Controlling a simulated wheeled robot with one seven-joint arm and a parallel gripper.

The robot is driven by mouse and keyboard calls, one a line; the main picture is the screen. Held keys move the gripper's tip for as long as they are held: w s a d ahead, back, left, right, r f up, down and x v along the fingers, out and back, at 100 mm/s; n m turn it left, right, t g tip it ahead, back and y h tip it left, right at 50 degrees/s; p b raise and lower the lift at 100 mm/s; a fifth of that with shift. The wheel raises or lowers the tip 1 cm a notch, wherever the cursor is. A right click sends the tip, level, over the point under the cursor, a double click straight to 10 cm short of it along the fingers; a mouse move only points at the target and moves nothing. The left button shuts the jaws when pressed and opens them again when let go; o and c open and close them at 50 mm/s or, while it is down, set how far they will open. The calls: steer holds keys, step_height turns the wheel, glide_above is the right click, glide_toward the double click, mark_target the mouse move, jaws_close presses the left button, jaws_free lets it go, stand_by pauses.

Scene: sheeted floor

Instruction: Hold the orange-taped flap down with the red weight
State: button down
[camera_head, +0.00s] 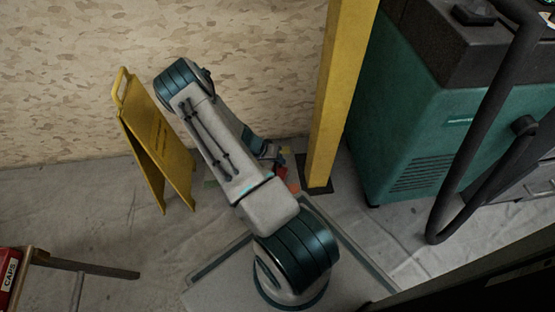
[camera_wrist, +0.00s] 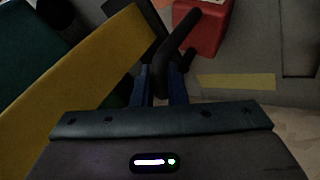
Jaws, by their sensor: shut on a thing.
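The red weight (camera_wrist: 208,30) is at the top of the wrist view, with a black handle (camera_wrist: 178,45) reaching toward my gripper (camera_wrist: 160,85). The blue fingers are shut on that handle. In the head view my gripper (camera_head: 272,156) is low beside the yellow post, and a small part of the red weight (camera_head: 281,172) shows below it. A patch of orange (camera_head: 293,185) shows just beneath, probably the flap's tape; my arm hides most of the flap. I cannot tell whether the weight touches the sheet.
A yellow post (camera_head: 338,95) stands right beside my gripper. A yellow folding sign (camera_head: 160,145) stands at left, and a green machine (camera_head: 405,125) with a black hose at right. A yellowish tape strip (camera_wrist: 237,81) lies on the grey sheet. A red box (camera_head: 8,278) is at lower left.

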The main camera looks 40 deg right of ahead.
steer(key=shift+f, duration=0.1)
steer(key=c, duration=1.4)
jaws_free()
steer(key=shift+o, duration=0.2)
steer(key=shift+a, duration=0.1)
steer(key=p+v, duration=0.5)
steer(key=v, duration=0.8)
steer(key=shift+a+r+p, duration=0.15)
steer(key=shift+r+p, duration=0.15)
steer(key=shift+p, duration=0.05)
steer(key=shift+w, duration=0.15)
